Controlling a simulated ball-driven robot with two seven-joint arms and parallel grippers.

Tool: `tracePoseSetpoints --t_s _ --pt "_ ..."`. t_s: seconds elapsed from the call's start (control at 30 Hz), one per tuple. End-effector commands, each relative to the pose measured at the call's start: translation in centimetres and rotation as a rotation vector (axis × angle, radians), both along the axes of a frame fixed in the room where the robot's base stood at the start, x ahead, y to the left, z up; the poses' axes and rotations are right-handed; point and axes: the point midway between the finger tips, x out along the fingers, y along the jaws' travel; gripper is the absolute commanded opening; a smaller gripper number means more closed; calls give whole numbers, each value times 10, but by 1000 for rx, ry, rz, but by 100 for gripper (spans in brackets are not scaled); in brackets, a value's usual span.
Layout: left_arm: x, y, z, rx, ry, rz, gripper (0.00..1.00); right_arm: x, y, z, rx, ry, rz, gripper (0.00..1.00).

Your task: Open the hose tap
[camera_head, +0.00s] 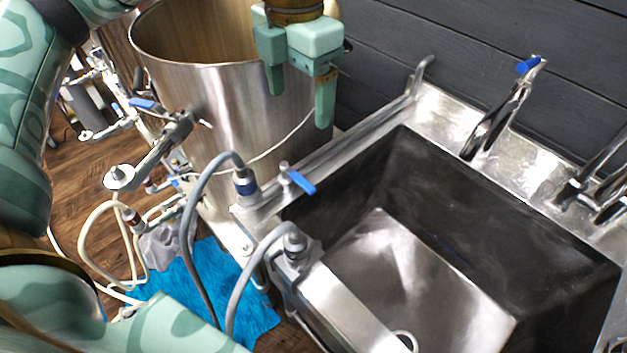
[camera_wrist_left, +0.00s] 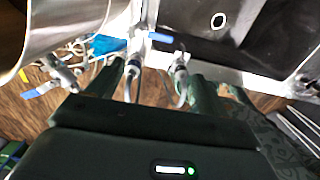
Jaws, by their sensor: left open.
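The hose tap (camera_head: 283,178) sits on the sink's left rim, with a blue lever (camera_head: 302,182) pointing toward the basin. A grey hose (camera_head: 193,200) with a blue-banded fitting is beside it. In the left wrist view the blue lever (camera_wrist_left: 160,37) shows near the top middle, beyond the fingers. My left gripper (camera_head: 300,108) is open and empty, its fingers pointing down in front of the steel kettle, above and behind the tap in the head view. It is apart from the lever. My right gripper is not in view.
The steel kettle (camera_head: 225,110) stands left of the sink, with a blue-handled valve (camera_head: 143,104) on its side. The empty sink basin (camera_head: 400,270) lies at right. A faucet with a blue handle (camera_head: 528,65) stands at the back rim. A blue cloth (camera_head: 245,305) lies below the hoses.

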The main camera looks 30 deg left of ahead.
Motion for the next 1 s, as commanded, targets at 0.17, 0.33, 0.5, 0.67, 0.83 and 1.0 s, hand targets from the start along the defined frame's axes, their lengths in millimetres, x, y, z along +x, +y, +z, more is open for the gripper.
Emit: tracePoseSetpoints --t_s 0.17,0.33,0.5,0.67,0.83,1.0 --pt "1 0 -17 0 5 -1 78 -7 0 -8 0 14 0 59" --pt "1 0 -52 0 9 -1 78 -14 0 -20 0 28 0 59" --pt "1 0 -98 0 11 -1 78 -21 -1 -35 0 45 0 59" --pt "1 0 -135 0 9 0 78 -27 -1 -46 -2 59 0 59" --pt "1 0 -159 0 6 0 78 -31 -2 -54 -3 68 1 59" --pt "0 0 -168 0 3 0 78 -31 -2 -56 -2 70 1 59"
